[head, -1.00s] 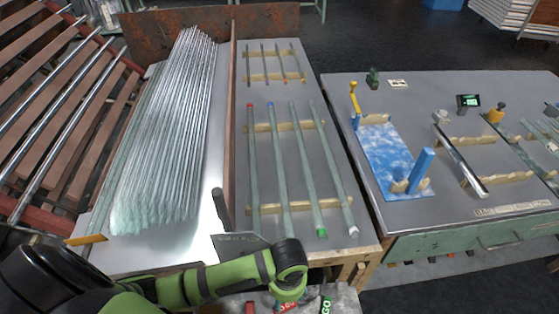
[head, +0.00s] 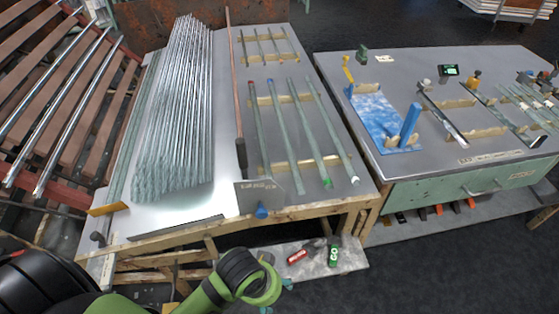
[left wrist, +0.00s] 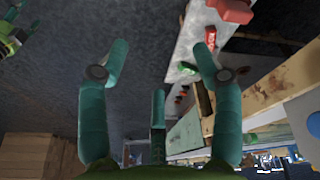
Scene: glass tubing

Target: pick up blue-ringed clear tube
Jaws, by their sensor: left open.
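The blue-ringed clear tube (head: 284,136) lies on wooden rests on the grey bench, with its blue mark at the far end. It is second from the left in a row of long tubes. Beside it lie a red-marked tube (head: 258,125) on the left, and a green-ended tube (head: 309,134) and a white-ended tube (head: 333,132) on the right. My left gripper is low in front of the bench, well apart from the tube. In the left wrist view its teal fingers (left wrist: 160,72) are spread and empty. My right gripper is not seen.
A brown bar (head: 236,110) separates the rack from a big bundle of glass tubes (head: 175,120). Wooden rests (head: 268,62) hold shorter tubes behind. A blue knob (head: 261,211) is at the bench's front edge. A second bench (head: 450,165) stands right, past a gap.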

